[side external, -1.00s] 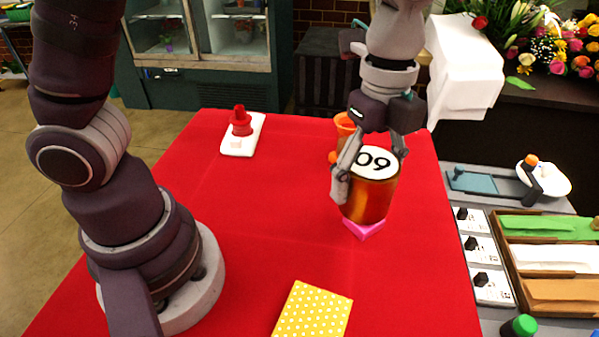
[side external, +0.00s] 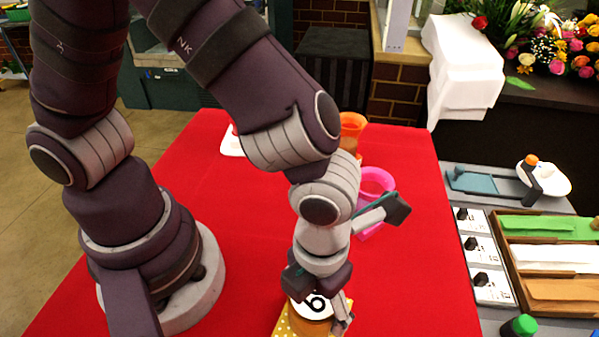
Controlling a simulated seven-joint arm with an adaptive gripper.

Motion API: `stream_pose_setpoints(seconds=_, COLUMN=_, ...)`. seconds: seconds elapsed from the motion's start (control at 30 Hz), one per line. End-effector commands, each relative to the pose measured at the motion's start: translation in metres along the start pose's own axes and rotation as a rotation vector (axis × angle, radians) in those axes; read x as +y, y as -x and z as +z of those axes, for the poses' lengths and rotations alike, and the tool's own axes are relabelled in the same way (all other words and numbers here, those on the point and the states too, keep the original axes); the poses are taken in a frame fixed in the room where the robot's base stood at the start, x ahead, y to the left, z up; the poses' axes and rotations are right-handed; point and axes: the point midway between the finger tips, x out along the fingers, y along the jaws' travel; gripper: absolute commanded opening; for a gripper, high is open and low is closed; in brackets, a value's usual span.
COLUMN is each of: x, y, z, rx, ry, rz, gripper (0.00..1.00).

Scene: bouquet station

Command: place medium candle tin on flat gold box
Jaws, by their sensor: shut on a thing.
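The candle tin (side external: 313,307) is amber with a white top bearing dark digits, and it is near the bottom of the side view. My gripper (side external: 318,312) is shut on it from above, with one finger visible at its right side. The flat gold box (side external: 283,325), yellow with white dots, lies on the red table under and around the tin. The tin and gripper hide most of the box. I cannot tell whether the tin touches the box. The tin looks roughly upright.
On the red table (side external: 420,260), a pink open container (side external: 376,183) and an orange cup (side external: 352,124) stand behind my arm. A white plate (side external: 231,144) is partly hidden at the back left. A grey side counter with trays (side external: 550,228) borders the right.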

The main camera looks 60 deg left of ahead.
Motion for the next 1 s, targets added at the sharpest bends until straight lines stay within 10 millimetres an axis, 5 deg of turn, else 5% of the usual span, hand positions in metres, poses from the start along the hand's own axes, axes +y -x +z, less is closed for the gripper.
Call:
stream_pose_setpoints(seconds=0.23, x=0.000, y=-0.002, z=0.000, rx=0.000, ry=0.001, rz=0.000, gripper=0.23)
stream_pose_setpoints(seconds=0.27, x=0.000, y=-0.002, z=0.000, rx=0.000, ry=0.001, rz=0.000, gripper=0.65)
stream_pose_setpoints(seconds=0.47, x=0.000, y=-0.002, z=0.000, rx=0.000, ry=0.002, rz=0.000, gripper=0.90)
stream_pose_setpoints(seconds=0.8, x=0.000, y=0.001, z=0.000, rx=0.000, ry=0.002, rz=-0.001, gripper=0.90)
stream_pose_setpoints(seconds=1.0, x=-0.001, y=0.036, z=0.001, rx=-0.004, ry=0.002, rz=-0.009, gripper=0.90)
